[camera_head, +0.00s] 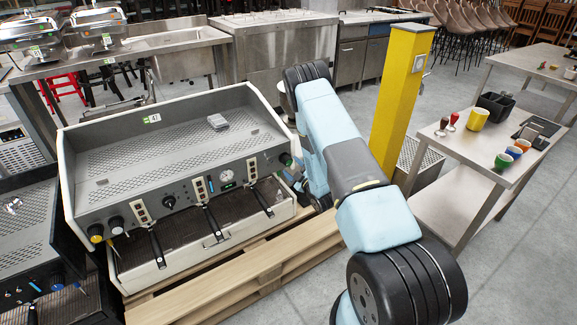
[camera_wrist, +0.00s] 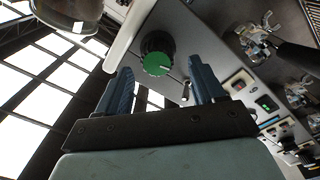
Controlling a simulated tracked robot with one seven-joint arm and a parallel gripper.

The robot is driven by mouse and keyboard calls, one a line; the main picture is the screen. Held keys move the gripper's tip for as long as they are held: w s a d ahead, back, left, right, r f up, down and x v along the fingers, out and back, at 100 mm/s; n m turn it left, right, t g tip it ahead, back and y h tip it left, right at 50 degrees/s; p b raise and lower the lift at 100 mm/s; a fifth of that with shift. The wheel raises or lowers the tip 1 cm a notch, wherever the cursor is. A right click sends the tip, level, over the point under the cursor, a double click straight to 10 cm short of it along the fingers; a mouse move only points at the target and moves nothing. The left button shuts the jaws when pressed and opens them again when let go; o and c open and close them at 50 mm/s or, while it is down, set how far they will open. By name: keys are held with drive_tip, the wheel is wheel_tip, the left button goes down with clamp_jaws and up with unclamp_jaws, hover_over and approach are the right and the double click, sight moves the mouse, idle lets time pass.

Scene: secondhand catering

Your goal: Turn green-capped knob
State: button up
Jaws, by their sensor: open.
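The green-capped knob (camera_wrist: 157,64) shows in the wrist view, a black knob with a green face and a pale pointer line. In the head view the same knob (camera_head: 285,159) sits at the right end of the espresso machine's (camera_head: 222,133) front panel, beside my arm. My gripper (camera_wrist: 163,88) is open, with its two blue fingers apart. In the wrist view the knob appears between and just beyond the fingertips; I cannot tell whether they touch it. In the head view my arm hides most of the gripper.
The machine stands on a wooden pallet (camera_head: 240,270). A yellow post (camera_head: 402,95) rises right of my arm. A metal table (camera_head: 455,165) with colored cups stands farther right. A second dark machine (camera_head: 30,245) is at the left. A portafilter (camera_wrist: 262,45) shows in the wrist view.

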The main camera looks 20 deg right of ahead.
drive_tip(key=v, duration=1)
drive_tip(key=shift+s, duration=0.2)
drive_tip(key=shift+f, duration=0.15)
drive_tip(key=shift+c, duration=0.2)
